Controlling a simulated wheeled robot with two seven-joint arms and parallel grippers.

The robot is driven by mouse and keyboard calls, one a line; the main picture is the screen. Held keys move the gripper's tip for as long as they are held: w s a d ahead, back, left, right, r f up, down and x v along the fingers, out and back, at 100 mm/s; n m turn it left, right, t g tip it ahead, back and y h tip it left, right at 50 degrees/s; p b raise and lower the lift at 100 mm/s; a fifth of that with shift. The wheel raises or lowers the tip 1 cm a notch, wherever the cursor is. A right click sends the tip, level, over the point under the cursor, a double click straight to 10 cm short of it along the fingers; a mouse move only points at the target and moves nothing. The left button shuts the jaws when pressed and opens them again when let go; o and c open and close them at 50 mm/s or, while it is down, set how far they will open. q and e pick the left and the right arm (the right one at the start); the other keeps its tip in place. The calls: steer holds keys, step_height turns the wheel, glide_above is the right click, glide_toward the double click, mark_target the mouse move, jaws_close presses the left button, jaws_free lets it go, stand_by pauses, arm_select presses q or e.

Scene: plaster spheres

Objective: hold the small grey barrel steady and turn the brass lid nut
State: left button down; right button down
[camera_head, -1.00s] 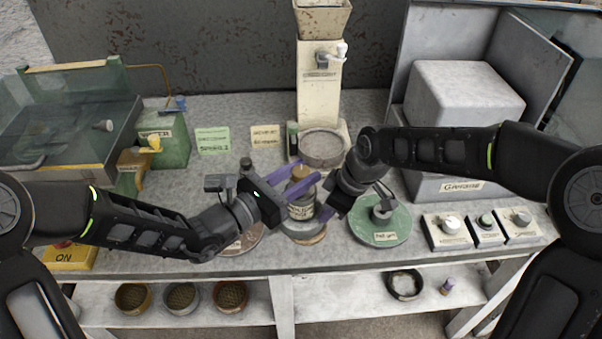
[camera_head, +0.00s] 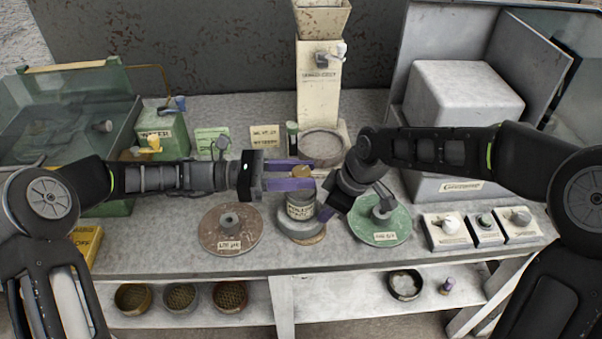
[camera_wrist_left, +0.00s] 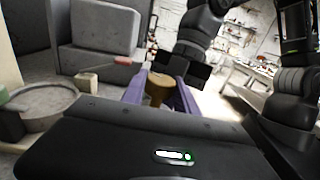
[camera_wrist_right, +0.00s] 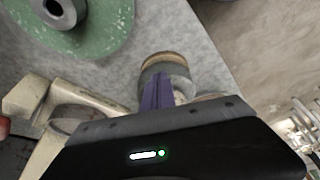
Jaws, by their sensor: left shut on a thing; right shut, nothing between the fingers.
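The small grey barrel (camera_head: 299,211) stands upright on a grey ring base near the table's front middle, with a pale label on its side. The brass lid nut (camera_head: 302,172) tops it and also shows in the left wrist view (camera_wrist_left: 158,88). My left gripper (camera_head: 303,176) reaches in level from the left, its purple fingers shut on the brass nut from either side. My right gripper (camera_head: 324,214) is at the barrel's right side, fingers closed together with nothing between them. In the right wrist view its fingertips (camera_wrist_right: 160,82) overlap the barrel and its base; contact is unclear.
A brown disc (camera_head: 213,241) lies left of the barrel and a green disc (camera_head: 368,230) right of it, each with a hub. A cream column (camera_head: 318,85) with a round pan (camera_head: 323,158) stands behind. Knob boxes (camera_head: 447,238) sit at the right front.

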mark_target(300, 171)
arm_select(q)
steer(key=m+g, duration=0.2)
steer(key=g, duration=0.1)
steer(key=shift+s+d, duration=0.1)
steer(key=shift+d, duration=0.05)
steer(key=shift+s+d+f+m+g+y, duration=0.2)
steer(key=shift+s+m+g+y, duration=0.15)
steer(key=shift+g, duration=0.35)
steer(key=shift+s+d+f+m+g+y, duration=0.15)
steer(key=shift+m+g+y, duration=0.1)
steer(key=shift+m+g, duration=0.35)
steer(key=shift+w+a+r, duration=0.2)
steer(key=shift+w+a, duration=0.25)
steer(key=shift+w, duration=0.05)
steer(key=shift+r, duration=0.1)
steer(key=c, duration=1.2)
jaws_free()
steer(key=shift+w, duration=0.1)
step_height(300, 171, up, 10)
steer(key=shift+a+r, duration=0.1)
